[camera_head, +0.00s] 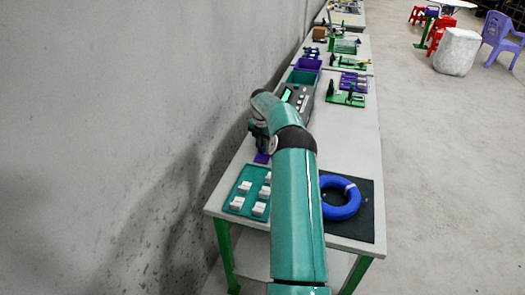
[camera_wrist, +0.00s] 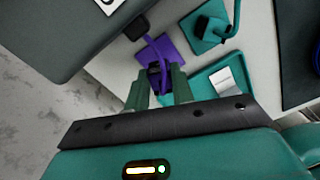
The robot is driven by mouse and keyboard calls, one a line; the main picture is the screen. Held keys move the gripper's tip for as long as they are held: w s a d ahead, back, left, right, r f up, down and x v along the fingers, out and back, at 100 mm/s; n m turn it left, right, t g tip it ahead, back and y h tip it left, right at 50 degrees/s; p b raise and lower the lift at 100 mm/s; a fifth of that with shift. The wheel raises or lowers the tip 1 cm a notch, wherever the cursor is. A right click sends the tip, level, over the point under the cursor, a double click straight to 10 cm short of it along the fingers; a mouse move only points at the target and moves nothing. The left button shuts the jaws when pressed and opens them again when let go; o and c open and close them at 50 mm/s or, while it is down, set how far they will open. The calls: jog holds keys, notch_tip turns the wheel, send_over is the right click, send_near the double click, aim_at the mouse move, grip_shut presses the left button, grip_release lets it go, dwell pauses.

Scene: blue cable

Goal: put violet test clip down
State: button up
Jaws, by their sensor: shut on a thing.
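The violet test clip (camera_wrist: 155,74), dark with violet parts, is between the two green fingers of my gripper (camera_wrist: 158,88) in the wrist view. My gripper is shut on it. A violet lead runs from the clip's area up to a black plug at the grey device. A flat violet square pad (camera_wrist: 152,50) lies on the table just beyond the fingertips; whether the clip touches it, I cannot tell. In the head view the violet pad (camera_head: 262,157) shows beside my arm, and my arm hides most of the clip.
A teal pad with a teal clip (camera_wrist: 212,28) stands close to the right in the wrist view. A teal tray (camera_head: 234,190) holds several white blocks. A blue cable coil (camera_head: 341,213) lies on a black mat (camera_head: 362,231). The grey device (camera_head: 303,91) stands farther back on the table.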

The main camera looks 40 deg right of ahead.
aim_at(262, 146)
jog(key=shift+f, duration=1.5)
jog(key=shift+f, duration=0.1)
jog(key=o, duration=0.9)
notch_tip(262, 146, up, 12)
jog(key=shift+w+a+r, duration=0.1)
jog(key=shift+a+r, duration=0.05)
